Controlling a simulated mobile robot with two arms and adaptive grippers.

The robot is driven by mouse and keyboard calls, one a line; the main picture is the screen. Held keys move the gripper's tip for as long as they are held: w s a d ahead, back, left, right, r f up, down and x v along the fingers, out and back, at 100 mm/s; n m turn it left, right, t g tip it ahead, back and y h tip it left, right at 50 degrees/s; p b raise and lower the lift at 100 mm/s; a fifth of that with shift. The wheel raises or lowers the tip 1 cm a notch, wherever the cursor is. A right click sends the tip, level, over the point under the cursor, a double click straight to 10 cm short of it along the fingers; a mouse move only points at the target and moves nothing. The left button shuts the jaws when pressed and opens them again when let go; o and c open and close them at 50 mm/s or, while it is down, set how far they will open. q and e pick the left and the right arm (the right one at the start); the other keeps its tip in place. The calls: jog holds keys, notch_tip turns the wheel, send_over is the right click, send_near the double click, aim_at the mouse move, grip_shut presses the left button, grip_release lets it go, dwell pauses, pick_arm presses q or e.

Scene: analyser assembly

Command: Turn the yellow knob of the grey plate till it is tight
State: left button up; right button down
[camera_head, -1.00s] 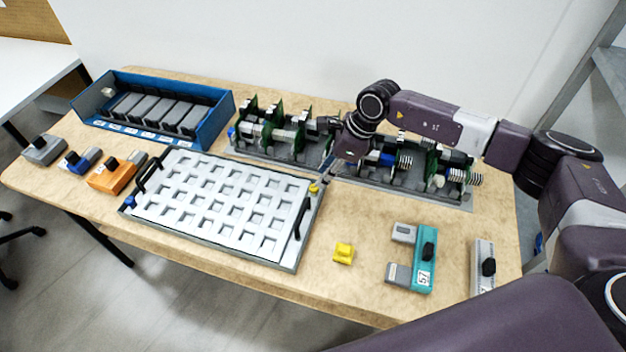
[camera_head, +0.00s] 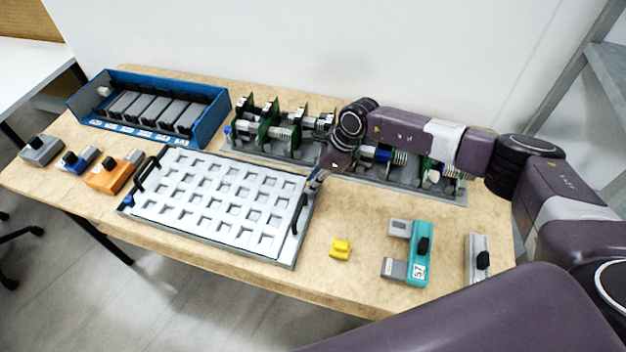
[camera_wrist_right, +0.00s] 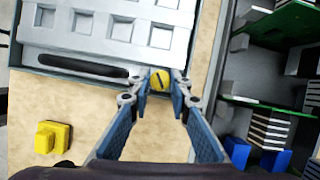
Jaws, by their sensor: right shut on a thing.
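The grey plate (camera_head: 292,264) lies on the table with a white tray of square pockets (camera_head: 215,203) on it. Its yellow knob (camera_wrist_right: 160,80) sits at the plate's corner in the right wrist view, round with a dark slot line across its top. My right gripper (camera_wrist_right: 161,83) is shut on the yellow knob, one finger on each side. In the head view the right gripper (camera_head: 311,186) reaches down at the plate's far right corner, and hides the knob there. My left gripper is not in view.
A loose yellow block (camera_head: 340,249) and a teal part (camera_head: 408,255) lie on the table to the right. Green-board assemblies (camera_head: 280,135) stand behind the plate. A black handle (camera_head: 300,214) runs close beside the gripper. A blue bin (camera_head: 205,125) stands back left.

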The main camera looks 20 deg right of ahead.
jog(key=shift+s+r+m+t+h+p, duration=0.1)
jog(key=shift+m+t+h+p, duration=0.3)
jog(key=shift+m+p, duration=0.75)
jog(key=shift+a+m+t+h+p, duration=0.15)
jog(key=shift+m+t+h+p, duration=0.3)
jog(key=shift+m, duration=1.4)
jog(key=c, duration=2)
grip_release()
jog(key=shift+c, duration=0.2)
